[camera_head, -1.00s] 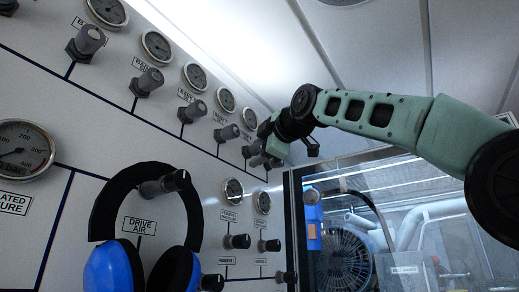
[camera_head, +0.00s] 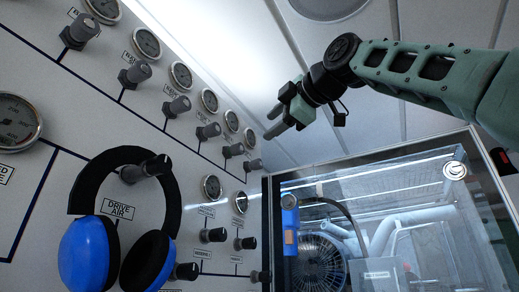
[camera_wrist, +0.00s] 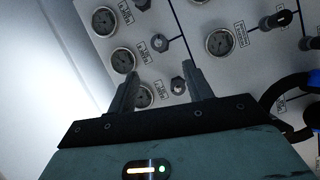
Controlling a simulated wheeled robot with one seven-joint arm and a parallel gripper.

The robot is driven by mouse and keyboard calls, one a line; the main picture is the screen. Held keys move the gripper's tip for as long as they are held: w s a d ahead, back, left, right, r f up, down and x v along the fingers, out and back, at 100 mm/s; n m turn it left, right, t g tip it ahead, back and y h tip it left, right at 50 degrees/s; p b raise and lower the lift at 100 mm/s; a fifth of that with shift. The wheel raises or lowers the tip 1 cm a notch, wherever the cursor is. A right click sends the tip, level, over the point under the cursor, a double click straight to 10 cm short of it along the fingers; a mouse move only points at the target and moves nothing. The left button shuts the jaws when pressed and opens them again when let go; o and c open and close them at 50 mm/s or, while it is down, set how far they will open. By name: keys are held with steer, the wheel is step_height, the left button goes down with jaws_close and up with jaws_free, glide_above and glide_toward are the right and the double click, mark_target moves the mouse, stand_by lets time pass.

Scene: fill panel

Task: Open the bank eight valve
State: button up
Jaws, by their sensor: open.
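A row of grey bank valve knobs runs along the panel (camera_head: 60,110), each with a round gauge and a small label. The label numbers are too small to read, so I cannot tell which is bank eight. The last knob in the row (camera_head: 253,165) is at the far end, beside its gauge (camera_head: 250,138). My gripper (camera_head: 270,126) is open and empty, up and right of that knob in the head view and apart from it. In the wrist view, one knob (camera_wrist: 177,85) shows between the open fingers, nearer the right one; another knob (camera_wrist: 160,42) shows past the tips.
Blue and black ear defenders (camera_head: 92,255) hang on the panel by the drive air label (camera_head: 119,208). Smaller dark knobs (camera_head: 213,235) sit below the row. A glazed opening (camera_head: 375,215) lies right of the panel.

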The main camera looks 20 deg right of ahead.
steer(key=shift+v, duration=1.4)
